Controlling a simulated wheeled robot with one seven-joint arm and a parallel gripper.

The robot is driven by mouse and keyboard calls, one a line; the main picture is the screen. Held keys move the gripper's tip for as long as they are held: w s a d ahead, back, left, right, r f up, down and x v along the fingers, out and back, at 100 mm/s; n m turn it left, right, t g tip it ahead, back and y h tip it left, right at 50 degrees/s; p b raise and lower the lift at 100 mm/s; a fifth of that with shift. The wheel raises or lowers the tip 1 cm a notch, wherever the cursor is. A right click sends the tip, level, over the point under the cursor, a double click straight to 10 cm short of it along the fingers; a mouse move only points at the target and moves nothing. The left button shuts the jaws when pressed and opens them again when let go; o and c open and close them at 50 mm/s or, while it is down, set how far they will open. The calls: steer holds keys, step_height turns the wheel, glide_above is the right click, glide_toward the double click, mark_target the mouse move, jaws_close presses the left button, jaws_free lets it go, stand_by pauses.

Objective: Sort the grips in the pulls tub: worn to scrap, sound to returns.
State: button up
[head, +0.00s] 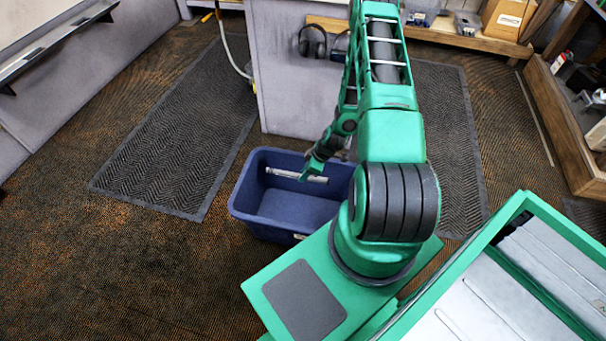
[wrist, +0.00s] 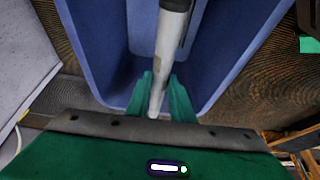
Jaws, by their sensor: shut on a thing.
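My gripper (head: 312,168) is shut on a pale grey, rod-shaped grip (head: 285,174), which lies across the jaws. In the wrist view the grip (wrist: 169,45) runs up from between the green fingers (wrist: 160,95), with a dark patch near its far end. The grip is over the opening of a blue tub (head: 290,212), inside its rim outline; I cannot tell how high it is. The tub floor that shows is bare; my arm hides its right part. A small label on the tub's front is too small to read. I cannot tell whether the grip is worn.
A grey panel (head: 285,75) with hanging ear defenders (head: 312,42) stands just behind the tub. Dark mats (head: 180,125) lie on the floor either side. A wooden bench (head: 470,38) with boxes is at the back. Open floor lies left of the tub.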

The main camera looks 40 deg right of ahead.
step_height(320, 180, down, 18)
stand_by(1.2)
stand_by(0.4)
steer(key=o, duration=1.1)
steer(key=shift+c, duration=0.2)
steer(key=v, duration=1)
steer(key=shift+s+d+r, duration=0.15)
steer(key=shift+r, duration=0.2)
